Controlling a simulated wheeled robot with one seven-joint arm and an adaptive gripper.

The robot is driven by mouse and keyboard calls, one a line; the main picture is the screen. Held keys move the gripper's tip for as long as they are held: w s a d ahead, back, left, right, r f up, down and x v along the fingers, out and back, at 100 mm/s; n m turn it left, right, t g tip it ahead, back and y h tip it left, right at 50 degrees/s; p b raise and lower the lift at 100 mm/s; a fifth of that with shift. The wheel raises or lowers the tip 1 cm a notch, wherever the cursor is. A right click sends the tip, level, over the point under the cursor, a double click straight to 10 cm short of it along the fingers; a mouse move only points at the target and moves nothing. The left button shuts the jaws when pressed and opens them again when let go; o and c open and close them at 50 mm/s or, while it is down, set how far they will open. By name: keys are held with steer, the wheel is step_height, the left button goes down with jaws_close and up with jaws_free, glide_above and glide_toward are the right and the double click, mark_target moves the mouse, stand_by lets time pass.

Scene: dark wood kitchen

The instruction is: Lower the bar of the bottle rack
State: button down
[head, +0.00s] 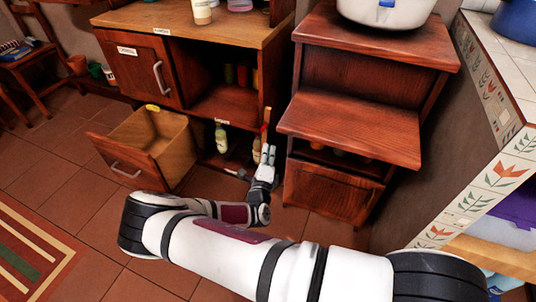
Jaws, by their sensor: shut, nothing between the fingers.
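The bottle rack is the low, dark compartment (207,160) of the wooden cabinet, with a pale green bottle (221,138) standing in it. A thin orange-brown bar (265,124) stands nearly upright at the right end of this compartment. I cannot tell for certain that it is the rack's bar. My gripper (268,154) is shut and empty, with its fingers pointing up just below this upright piece. I cannot tell whether they touch. My gripper and the cabinet's edge hide part of the compartment's right side.
An open drawer (126,160) juts out to the left of the rack. A wooden stand with an open shelf flap (352,128) is close on the right, with a white appliance (385,10) on top. A tiled counter (505,60) bounds the far right.

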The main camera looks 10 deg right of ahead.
steer(key=b+x, duration=0.2)
steer(key=x, duration=0.4)
steer(key=shift+w, duration=0.35)
steer(key=shift+d, duration=0.1)
